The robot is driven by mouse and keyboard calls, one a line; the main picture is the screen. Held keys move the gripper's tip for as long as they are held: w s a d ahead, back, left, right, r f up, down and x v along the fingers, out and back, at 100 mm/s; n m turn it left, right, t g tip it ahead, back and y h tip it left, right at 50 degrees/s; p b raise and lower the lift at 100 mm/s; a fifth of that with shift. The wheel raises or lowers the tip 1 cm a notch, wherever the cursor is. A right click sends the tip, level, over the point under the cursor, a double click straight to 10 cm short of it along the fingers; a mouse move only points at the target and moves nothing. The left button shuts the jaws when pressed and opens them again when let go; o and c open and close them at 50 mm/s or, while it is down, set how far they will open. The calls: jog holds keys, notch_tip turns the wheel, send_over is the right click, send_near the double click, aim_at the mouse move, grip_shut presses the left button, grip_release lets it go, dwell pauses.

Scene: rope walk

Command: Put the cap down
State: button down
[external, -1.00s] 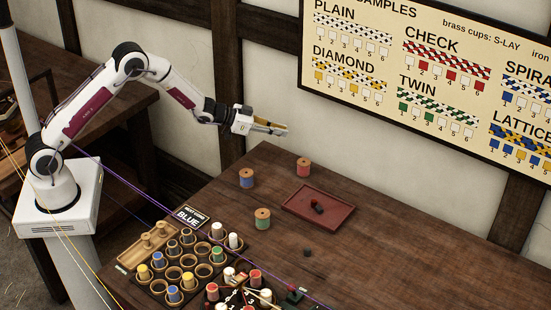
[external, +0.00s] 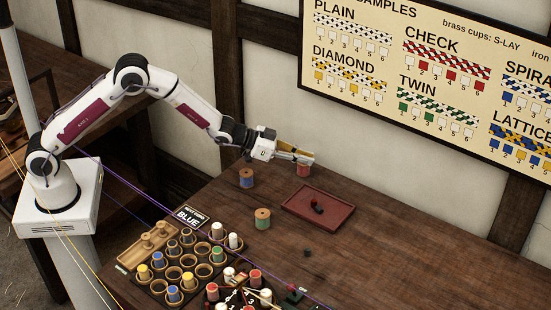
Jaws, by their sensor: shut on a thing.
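My gripper (external: 306,159) reaches in from the left over the far part of the table, at the top of a spool of red thread (external: 304,171). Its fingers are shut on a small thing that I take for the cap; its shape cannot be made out. The fingers hide the spool's top, and I cannot tell whether they touch it. Small dark pieces (external: 317,208), one with some red, lie in a dark red tray (external: 337,221) in front of the gripper. A small dark round piece (external: 307,253) lies on the bare table nearer the camera.
The table (external: 420,265) right of the tray is clear.

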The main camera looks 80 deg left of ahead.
jog(key=w+d+r+n+y, duration=0.1)
jog(key=d, duration=0.7)
jog(key=shift+w+d+r+n+y, duration=0.15)
jog(key=shift+w+d+n+y, duration=0.15)
jog(key=shift+y, duration=0.1)
dwell(0.6)
send_over(313, 201)
jog(key=shift+f, duration=3.1)
jog(key=shift+f, duration=1.85)
jog(key=shift+f, duration=0.15)
